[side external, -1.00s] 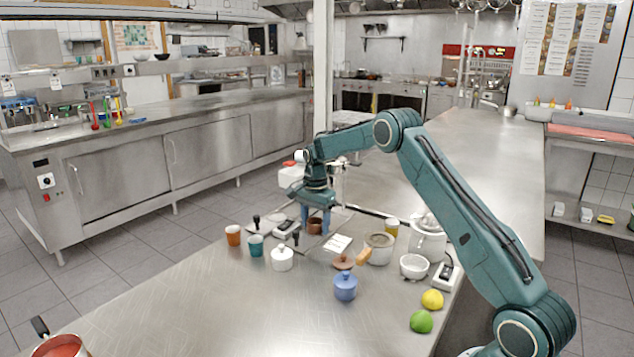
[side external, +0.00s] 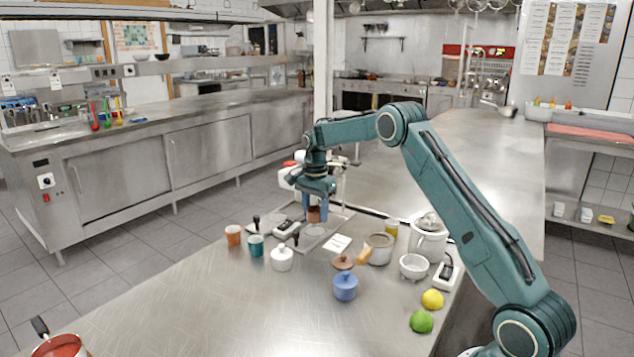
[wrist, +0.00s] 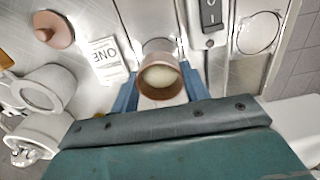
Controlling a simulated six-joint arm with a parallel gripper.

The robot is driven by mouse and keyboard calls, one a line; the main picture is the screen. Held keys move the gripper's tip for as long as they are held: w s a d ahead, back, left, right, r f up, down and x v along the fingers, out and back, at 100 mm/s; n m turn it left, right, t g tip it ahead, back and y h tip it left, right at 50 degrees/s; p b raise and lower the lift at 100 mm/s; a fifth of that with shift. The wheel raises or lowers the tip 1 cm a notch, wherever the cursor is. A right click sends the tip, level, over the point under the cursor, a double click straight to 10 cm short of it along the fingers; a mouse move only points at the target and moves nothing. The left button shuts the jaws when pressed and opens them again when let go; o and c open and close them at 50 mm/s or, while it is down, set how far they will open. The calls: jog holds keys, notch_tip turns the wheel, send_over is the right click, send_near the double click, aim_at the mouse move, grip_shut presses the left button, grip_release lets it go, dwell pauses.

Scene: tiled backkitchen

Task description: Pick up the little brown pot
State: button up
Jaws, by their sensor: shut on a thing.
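The little brown pot (side external: 314,214) is between the blue fingers of my gripper (side external: 316,208) in the side view. In the wrist view the pot (wrist: 160,80) is seen from above, open at the top with a pale inside, and the blue fingers (wrist: 158,92) press on both its sides. My gripper is shut on it. The pot appears lifted a little above the metal tray surface of the machine. A brown lid with a knob (side external: 343,262) lies apart on the counter; it also shows in the wrist view (wrist: 54,30).
Close by are a white card (side external: 337,244), an orange cup (side external: 233,235), a teal cup (side external: 256,245), a white lidded pot (side external: 281,259), a blue lidded pot (side external: 345,286) and a grey pot (side external: 379,250). The front left counter is mostly clear.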

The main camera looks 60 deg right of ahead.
notch_tip(320, 180, up, 16)
jog(key=shift+r, duration=0.15)
dwell(0.3)
jog(key=shift+a, duration=0.15)
dwell(0.5)
send_over(312, 279)
notch_tip(312, 279, down, 17)
jog(key=shift+f, duration=0.1)
dwell(0.4)
jog(key=shift+f, duration=0.2)
jog(key=shift+f, duration=1.45)
